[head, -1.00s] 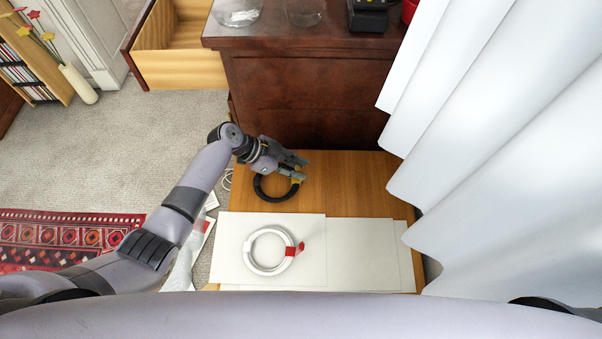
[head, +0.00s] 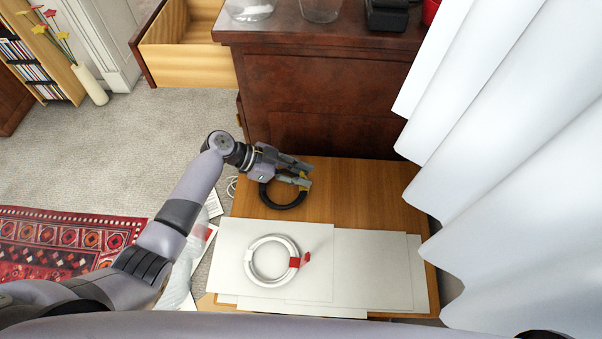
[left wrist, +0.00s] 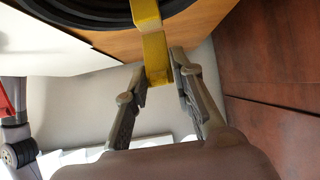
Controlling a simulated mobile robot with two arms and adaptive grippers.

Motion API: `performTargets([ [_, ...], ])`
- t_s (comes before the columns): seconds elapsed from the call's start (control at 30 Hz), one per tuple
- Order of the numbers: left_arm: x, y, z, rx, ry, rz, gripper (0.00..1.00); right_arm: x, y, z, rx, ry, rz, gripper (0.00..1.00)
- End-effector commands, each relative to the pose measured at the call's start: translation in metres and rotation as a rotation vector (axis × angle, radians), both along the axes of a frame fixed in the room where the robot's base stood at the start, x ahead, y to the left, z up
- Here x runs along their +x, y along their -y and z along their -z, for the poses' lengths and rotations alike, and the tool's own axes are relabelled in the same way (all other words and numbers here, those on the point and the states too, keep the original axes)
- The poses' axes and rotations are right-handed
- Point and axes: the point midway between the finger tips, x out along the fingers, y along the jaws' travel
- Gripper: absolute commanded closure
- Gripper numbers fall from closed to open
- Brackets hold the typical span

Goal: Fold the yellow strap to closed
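A black coil (head: 283,204) lies on the wooden tabletop near its back left corner. The yellow strap (left wrist: 155,56) crosses the coil's edge in the left wrist view. Its end sticks out from the coil towards my gripper. In the head view only small yellow patches of it (head: 303,187) show by the fingers. My right gripper is out of view.
A white coil (head: 249,262) with a red strap (head: 294,262) lies on white sheets (head: 370,262) at the table's front. A dark wooden cabinet (head: 320,100) stands behind the table. White curtains (head: 500,130) hang on the right. Bare tabletop (head: 360,195) is free right of the gripper.

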Motion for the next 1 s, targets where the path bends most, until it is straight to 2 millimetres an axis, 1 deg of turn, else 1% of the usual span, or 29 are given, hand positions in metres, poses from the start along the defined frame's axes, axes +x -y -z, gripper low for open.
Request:
performTargets([
  [0.03,0.000,0.000,0.000,0.000,0.000,0.000,0.73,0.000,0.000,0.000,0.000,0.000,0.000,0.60],
  [0.2,0.000,0.000,0.000,0.000,0.000,0.000,0.61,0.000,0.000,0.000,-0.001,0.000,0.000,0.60],
  [0.3,0.000,0.000,0.000,0.000,0.000,0.000,0.56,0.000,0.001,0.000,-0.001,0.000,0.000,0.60],
  [0.53,0.000,0.000,0.000,0.000,0.000,0.000,0.56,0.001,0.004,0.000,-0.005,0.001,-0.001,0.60],
  [0.63,0.000,-0.003,-0.002,0.001,0.000,0.000,0.56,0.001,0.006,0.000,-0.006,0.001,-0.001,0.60],
  [0.77,-0.001,-0.017,-0.010,0.001,0.001,-0.002,0.56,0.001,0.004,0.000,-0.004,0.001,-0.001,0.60],
  [1.0,-0.004,-0.061,-0.037,0.003,0.002,-0.001,0.56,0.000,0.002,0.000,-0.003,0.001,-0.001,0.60],
])
